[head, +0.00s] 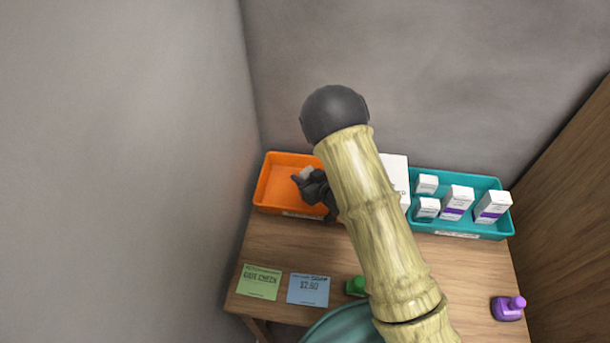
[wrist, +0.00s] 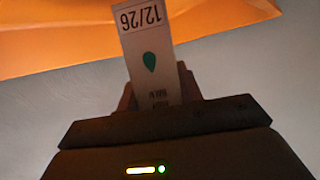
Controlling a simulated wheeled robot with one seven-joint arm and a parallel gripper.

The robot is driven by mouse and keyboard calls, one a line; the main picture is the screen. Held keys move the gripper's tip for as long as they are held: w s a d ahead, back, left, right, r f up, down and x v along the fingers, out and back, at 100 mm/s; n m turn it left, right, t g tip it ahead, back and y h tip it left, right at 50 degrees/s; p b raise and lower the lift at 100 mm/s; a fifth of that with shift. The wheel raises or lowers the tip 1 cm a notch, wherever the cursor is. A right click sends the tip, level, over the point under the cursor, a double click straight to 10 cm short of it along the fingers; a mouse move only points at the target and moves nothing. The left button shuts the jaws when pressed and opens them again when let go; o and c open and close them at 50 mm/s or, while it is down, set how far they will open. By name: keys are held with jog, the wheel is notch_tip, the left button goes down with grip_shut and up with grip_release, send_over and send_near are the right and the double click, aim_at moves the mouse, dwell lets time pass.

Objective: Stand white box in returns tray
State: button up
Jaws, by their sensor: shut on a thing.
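My gripper (head: 301,180) is at the orange tray (head: 275,178) at the left of the counter, over its right part in the head view. In the wrist view my gripper (wrist: 160,95) is shut on a white box (wrist: 150,45) marked "12/26" with a green drop. In the head view only a small pale patch of the white box (head: 307,172) shows by the fingers. The orange tray also fills the top of the wrist view (wrist: 60,45). I cannot tell whether the box touches the tray floor. The tray's label is too small to read.
A teal tray (head: 465,232) at the right holds several white boxes, some with purple bands. A white panel (head: 397,180) is partly behind my arm. Green (head: 260,282) and blue (head: 308,289) cards lie in front, with a green (head: 355,286) and a purple item (head: 508,308).

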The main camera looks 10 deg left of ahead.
jog(key=shift+f+b, duration=0.5)
jog(key=shift+f, duration=0.1)
jog(key=o, duration=1)
jog(key=shift+r, duration=0.2)
jog(key=shift+r+p, duration=0.5)
jog(key=shift+p, duration=0.2)
jog(key=shift+s+d, duration=0.2)
jog(key=shift+d, duration=0.15)
jog(key=b+v, duration=0.2)
jog(key=v, duration=0.9)
jog(key=shift+s+r, duration=0.1)
jog(key=shift+d, duration=0.1)
